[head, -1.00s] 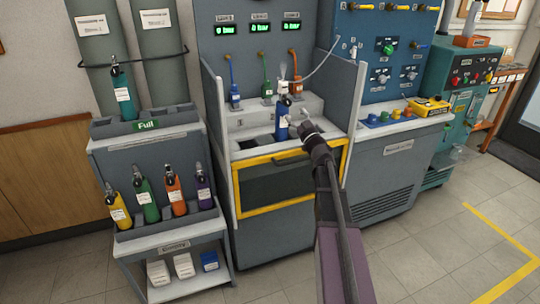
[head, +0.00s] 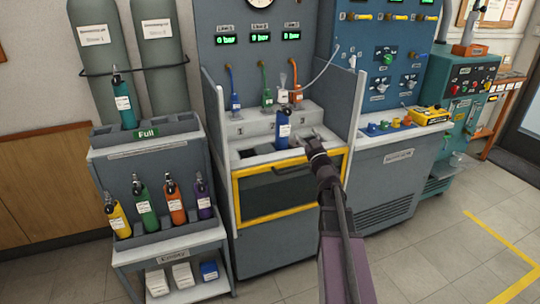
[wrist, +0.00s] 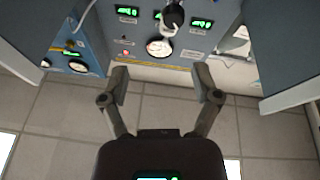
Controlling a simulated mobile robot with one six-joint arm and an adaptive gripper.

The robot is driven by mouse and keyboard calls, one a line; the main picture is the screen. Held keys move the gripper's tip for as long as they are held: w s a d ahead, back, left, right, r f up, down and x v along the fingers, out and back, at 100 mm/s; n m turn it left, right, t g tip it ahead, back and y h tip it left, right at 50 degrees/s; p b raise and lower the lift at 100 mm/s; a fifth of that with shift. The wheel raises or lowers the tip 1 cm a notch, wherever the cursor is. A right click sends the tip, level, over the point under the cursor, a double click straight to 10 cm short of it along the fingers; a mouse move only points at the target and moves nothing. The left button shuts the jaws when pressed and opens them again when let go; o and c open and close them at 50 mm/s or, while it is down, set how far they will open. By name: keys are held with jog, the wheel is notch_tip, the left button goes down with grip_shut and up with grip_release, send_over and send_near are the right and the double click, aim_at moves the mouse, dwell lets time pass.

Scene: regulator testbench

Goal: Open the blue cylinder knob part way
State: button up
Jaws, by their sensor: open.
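The blue cylinder (head: 283,132) stands upright in the bay of the test bench, a white label on its body. Its metal valve and knob (head: 283,104) are at the top, too small in the head view to read the knob's setting. My gripper (head: 308,138) is just right of the cylinder, lower than the knob and apart from it. In the wrist view my gripper (wrist: 163,82) is open with nothing between the fingers. A black round knob (wrist: 173,14) on a pale stem shows beyond the fingertips at the top edge; I cannot tell surely that it is this cylinder's.
Side panels flank the bay, the right panel (head: 343,103) close to my arm. Coloured hoses, one being the orange hose (head: 297,78), hang behind the cylinder. A rack (head: 150,160) with several cylinders stands at left. A panel with a green knob (head: 388,58) is at right.

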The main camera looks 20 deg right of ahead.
jog(key=s+a+r+m+g+h+p, duration=0.1)
jog(key=s+a+r+m+g+p, duration=0.2)
jog(key=s+a+g+p, duration=1.3)
jog(key=a+g+p, duration=0.1)
jog(key=a+p, duration=0.2)
jog(key=p, duration=0.7)
jog(key=shift+r+m+g, duration=0.2)
jog(key=shift+m+g, duration=0.1)
jog(key=shift+g, duration=0.1)
dwell(0.7)
jog(key=s+a+f+n+g+y, duration=0.1)
jog(key=s+a+g, duration=0.2)
jog(key=s+a, duration=0.3)
jog(key=shift+s+a+n+g, duration=0.15)
jog(key=shift+s+n+g, duration=0.25)
jog(key=shift+s, duration=0.4)
jog(key=shift+f, duration=0.1)
